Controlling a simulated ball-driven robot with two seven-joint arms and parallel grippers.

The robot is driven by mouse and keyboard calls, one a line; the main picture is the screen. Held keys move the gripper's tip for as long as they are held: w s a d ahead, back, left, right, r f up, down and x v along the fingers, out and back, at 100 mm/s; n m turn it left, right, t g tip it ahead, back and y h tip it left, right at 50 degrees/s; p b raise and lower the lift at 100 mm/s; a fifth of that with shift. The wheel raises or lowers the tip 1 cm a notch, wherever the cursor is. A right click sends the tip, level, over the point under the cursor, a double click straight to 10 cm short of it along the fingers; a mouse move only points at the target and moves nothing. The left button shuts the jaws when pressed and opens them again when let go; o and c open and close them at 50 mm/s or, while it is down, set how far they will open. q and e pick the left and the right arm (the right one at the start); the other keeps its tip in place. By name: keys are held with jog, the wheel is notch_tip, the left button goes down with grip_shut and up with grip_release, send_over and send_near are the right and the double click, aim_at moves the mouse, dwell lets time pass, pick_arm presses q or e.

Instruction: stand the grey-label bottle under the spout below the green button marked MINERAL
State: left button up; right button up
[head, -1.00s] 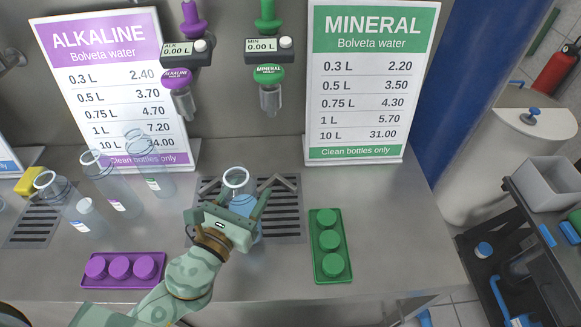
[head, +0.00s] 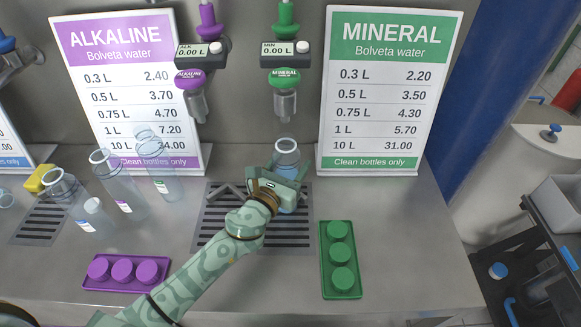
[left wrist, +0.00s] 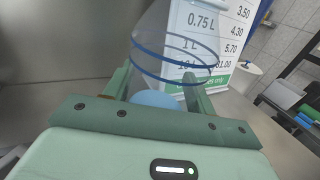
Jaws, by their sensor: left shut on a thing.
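A clear bottle (head: 286,150) with blue rings is held in my left gripper (head: 284,183). It also shows in the left wrist view (left wrist: 175,50), between the gripper's fingers (left wrist: 158,92). Its label is hidden, so I cannot tell its colour. The green MINERAL button (head: 284,77) is on the back wall above the metal spout (head: 284,106). The bottle's open mouth shows just below the spout in the head view. It looks near upright. Whether its base touches the drip grate (head: 213,220) is hidden by the gripper. My right gripper is out of view.
Clear bottles with coloured labels (head: 117,185) stand at the left. A purple cap tray (head: 126,272) and a green cap tray (head: 340,260) lie in front. The ALKALINE sign (head: 128,90) and MINERAL sign (head: 390,90) flank the spouts. The front right counter is clear.

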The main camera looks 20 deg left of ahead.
pick_arm(q)
jog(key=shift+r, duration=0.1)
jog(key=o, duration=1.2)
jog(key=shift+o, duration=0.2)
jog(key=shift+s, duration=0.1)
jog(key=s+a, duration=0.2)
jog(key=s, duration=0.9)
jog(key=shift+s+a, duration=0.15)
jog(key=shift+s, duration=0.25)
